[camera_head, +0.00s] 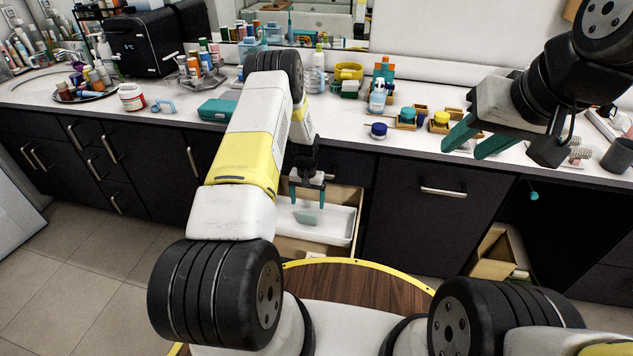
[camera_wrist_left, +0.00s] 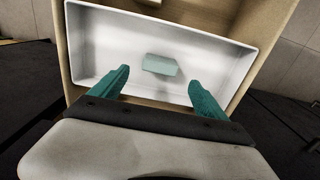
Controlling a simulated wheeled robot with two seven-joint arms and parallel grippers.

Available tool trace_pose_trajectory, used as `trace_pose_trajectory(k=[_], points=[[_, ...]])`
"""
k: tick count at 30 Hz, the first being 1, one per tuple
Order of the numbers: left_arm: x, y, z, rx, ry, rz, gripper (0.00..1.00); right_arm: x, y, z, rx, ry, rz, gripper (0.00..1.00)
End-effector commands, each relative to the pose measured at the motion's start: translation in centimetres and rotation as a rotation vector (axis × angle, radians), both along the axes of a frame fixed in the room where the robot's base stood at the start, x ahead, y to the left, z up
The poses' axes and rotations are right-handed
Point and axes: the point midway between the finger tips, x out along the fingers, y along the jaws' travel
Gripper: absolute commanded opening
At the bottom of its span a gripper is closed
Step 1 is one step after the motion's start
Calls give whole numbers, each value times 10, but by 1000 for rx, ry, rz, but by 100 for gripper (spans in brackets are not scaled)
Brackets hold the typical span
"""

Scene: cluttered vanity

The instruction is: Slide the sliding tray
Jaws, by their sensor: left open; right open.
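The sliding tray (camera_head: 335,221) is a white shallow tray inside an open wooden drawer (camera_head: 352,243) below the counter. It also shows in the left wrist view (camera_wrist_left: 215,57), with a small pale green block (camera_wrist_left: 160,65) lying in it. My left gripper (camera_head: 308,198) is open above the tray, its teal fingers pointing down. In the left wrist view the left gripper (camera_wrist_left: 157,88) has its fingertips over the tray's near side, with nothing between them. Whether they touch the tray I cannot tell. My right gripper (camera_head: 463,143) is open and empty over the counter at the right.
The counter (camera_head: 340,135) is crowded with bottles, jars and a teal case (camera_head: 217,110). Dark cabinet doors flank the drawer. A cardboard box (camera_head: 492,257) stands in the open space under the counter at right. The floor at left is clear.

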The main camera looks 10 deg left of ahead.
Motion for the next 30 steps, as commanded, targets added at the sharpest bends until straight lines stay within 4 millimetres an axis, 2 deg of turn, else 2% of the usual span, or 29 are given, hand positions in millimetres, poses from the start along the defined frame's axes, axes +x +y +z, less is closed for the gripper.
trace_pose_trajectory(k=[2, 5, 8, 12, 15, 18, 21, 26, 30], points=[[0, 0, 0, 0, 0, 0, 85, 0, 0, 0, 0, 0, 0, 41], [-1, 6, -2, 5, -7, -21, 66, 0, 0, 0, 0, 0, 0, 41], [-7, 33, -8, 25, -56, -152, 46, 0, 0, 0, 0, 0, 0, 41], [-22, 78, -16, 52, -207, -548, 19, 0, 0, 0, 0, 0, 0, 41], [-40, 85, -14, 47, -348, -867, 0, 0, 0, 0, 0, 0, 0, 41], [-59, 74, -3, 31, -495, -1128, 0, 0, 0, 0, 0, 0, 0, 41], [-75, 59, 10, 19, -619, -1299, 0, 0, 0, 0, 0, 0, 0, 41], [-83, 44, 17, 13, -707, -1405, 0, 0, 0, 0, 0, 0, 0, 41], [-76, 37, 3, 12, -708, -1409, 0, 0, 0, 0, 0, 0, 0, 41]])
